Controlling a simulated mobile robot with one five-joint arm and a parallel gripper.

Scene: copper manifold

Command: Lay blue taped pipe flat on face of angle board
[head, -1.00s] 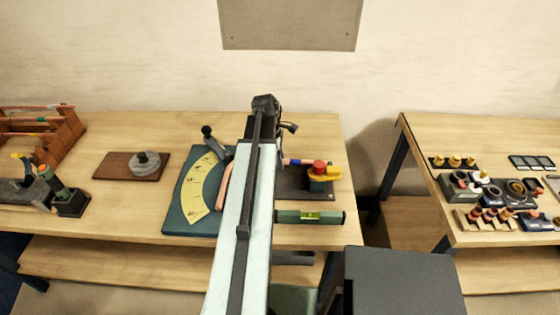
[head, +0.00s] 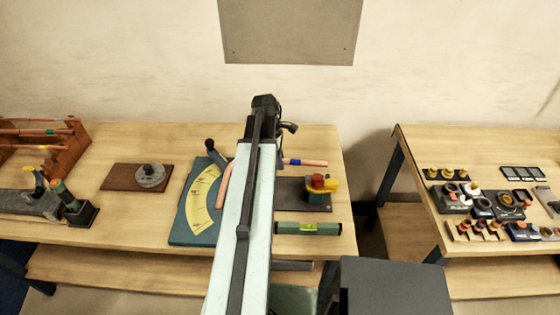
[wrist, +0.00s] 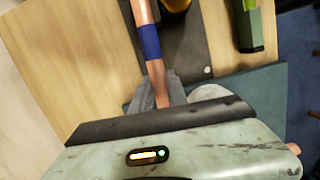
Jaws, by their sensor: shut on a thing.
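The copper pipe with blue tape (head: 300,162) extends to the right from behind my arm in the head view. In the wrist view, the taped pipe (wrist: 150,45) runs down into my gripper (wrist: 165,90), which is shut on it. A copper length (head: 223,187) also shows left of my arm, over the angle board; its join with the taped length is hidden. The teal angle board (head: 182,230), with a yellow scale, lies on the bench and is partly covered by my arm. Contact between pipe and board cannot be seen.
A dark plate with a red and yellow fixture (head: 318,184) and a green level (head: 308,228) lie right of the board. A brown block with a grey disc (head: 150,176) is left. A wooden pipe rack (head: 70,150) stands far left.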

